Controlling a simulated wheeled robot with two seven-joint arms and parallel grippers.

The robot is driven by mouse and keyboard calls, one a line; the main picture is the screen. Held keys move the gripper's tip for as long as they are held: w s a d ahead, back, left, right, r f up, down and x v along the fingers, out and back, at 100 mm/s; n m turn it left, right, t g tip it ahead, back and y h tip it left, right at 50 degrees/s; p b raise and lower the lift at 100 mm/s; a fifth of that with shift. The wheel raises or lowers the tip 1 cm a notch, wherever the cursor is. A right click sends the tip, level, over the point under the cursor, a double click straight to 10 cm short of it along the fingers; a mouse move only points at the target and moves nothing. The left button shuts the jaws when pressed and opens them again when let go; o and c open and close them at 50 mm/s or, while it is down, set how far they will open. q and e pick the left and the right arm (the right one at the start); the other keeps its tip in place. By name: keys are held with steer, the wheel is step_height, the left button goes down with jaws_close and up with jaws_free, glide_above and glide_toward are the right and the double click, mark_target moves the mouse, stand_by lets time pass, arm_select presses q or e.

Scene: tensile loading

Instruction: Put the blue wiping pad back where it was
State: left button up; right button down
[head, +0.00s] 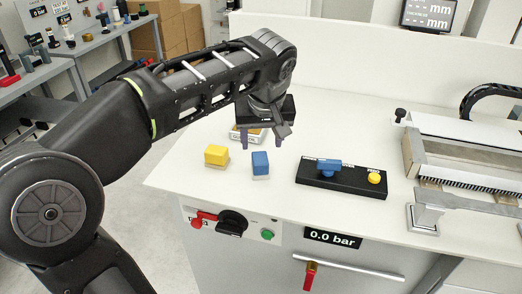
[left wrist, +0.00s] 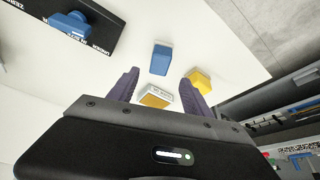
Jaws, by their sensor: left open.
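The blue wiping pad (head: 260,163) stands on the white bench top, to the right of a yellow block (head: 216,155). In the left wrist view the blue pad (left wrist: 160,58) lies ahead of the fingertips, apart from them. My left gripper (head: 262,143) is open and empty, above the bench just behind the blue pad. Its two dark fingers (left wrist: 164,76) are spread wide in the left wrist view. A small white-and-yellow box (left wrist: 157,97) shows between the fingers there; in the head view the gripper partly hides it. My right gripper is not in view.
A black panel (head: 340,187) with a blue lever and a yellow button sits to the right. A framed machine (head: 465,160) stands farther right. The front cabinet has a red handle (head: 311,276) and a 0.0 bar label. The bench's left edge is near the yellow block.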

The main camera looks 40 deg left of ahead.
arm_select(q)
steer(key=shift+v, duration=1.2)
steer(key=shift+f, duration=0.1)
